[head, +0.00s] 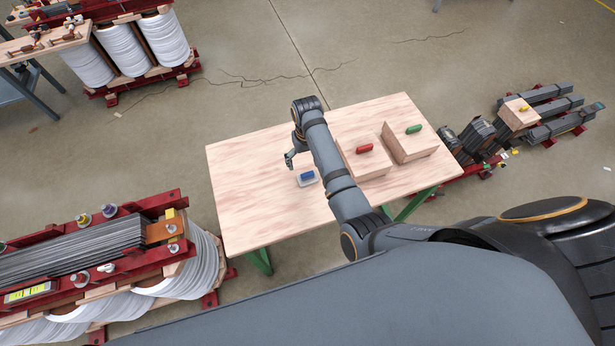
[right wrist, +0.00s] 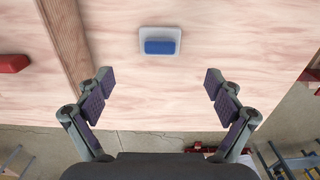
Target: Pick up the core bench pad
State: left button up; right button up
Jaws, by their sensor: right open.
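A small blue pad (head: 307,175) sits on a white dish (head: 315,182) on the wooden bench top (head: 240,185). The right wrist view shows the blue pad (right wrist: 160,47) within the white dish (right wrist: 160,30), ahead of the fingertips and centred between them. My right gripper (right wrist: 160,80) is open and empty, with its fingers spread wide on either side. In the head view my right gripper (head: 290,158) is beside the blue pad, up and to its left, apart from it. My left gripper is not in view.
A red piece (head: 364,148) and a green piece (head: 413,129) lie on wooden blocks at the bench's right. A yellow piece (head: 524,107) lies on another block beyond. A transformer (head: 130,260) stands at lower left. The bench's left part is clear.

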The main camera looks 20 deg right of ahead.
aim_at(308, 174)
notch_tip(308, 174, down, 10)
jog(key=shift+r, duration=0.25)
jog(key=c, duration=1.2)
